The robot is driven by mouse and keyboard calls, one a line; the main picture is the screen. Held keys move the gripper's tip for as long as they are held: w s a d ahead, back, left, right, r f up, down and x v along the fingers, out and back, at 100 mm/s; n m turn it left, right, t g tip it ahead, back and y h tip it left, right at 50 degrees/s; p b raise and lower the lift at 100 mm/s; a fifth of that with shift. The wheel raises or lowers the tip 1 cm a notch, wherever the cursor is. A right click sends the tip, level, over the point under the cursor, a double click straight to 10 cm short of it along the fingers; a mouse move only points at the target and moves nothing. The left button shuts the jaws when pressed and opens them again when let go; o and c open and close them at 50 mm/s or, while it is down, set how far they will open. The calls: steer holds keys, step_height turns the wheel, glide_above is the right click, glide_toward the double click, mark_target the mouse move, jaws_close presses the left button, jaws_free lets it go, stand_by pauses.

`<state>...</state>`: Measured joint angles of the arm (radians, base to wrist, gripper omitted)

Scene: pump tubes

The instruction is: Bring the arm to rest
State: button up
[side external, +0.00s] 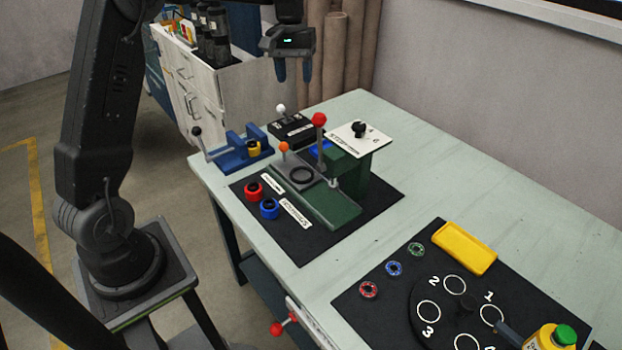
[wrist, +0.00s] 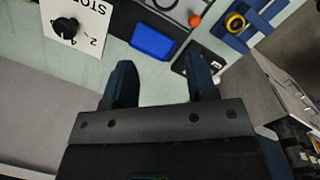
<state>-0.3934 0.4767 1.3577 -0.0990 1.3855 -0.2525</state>
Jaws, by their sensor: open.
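My gripper (side external: 294,70) hangs in the air above the back end of the table, fingers pointing down. It is high over the black box with the white-knobbed lever and touches nothing. In the wrist view my gripper (wrist: 163,85) shows two blue fingers spread apart with nothing between them. My arm rises from its pedestal at the left and reaches over to the back of the table. The table (side external: 395,160) has a pale green top.
A green press (side external: 335,205) with a red-knobbed lever stands on a black mat. A blue vise (side external: 240,147), red and blue rings, a white dial plate (side external: 362,134) and a yellow tray (side external: 464,248) are on the table. A white cabinet (side external: 230,90) stands behind.

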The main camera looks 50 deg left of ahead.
steer(key=s+d+r+m+t+y, duration=0.1)
steer(key=s+d+r+m+t, duration=0.15)
steer(key=s+d, duration=0.6)
steer(key=s+d+r+m+t+y, duration=0.1)
steer(key=s+d+r+m+t, duration=0.15)
steer(key=s+d, duration=0.6)
steer(key=s+f+m+t, duration=0.1)
steer(key=s+f+m, duration=0.1)
steer(key=s, duration=0.7)
steer(key=shift+f+m+h, duration=0.3)
steer(key=shift+f, duration=0.05)
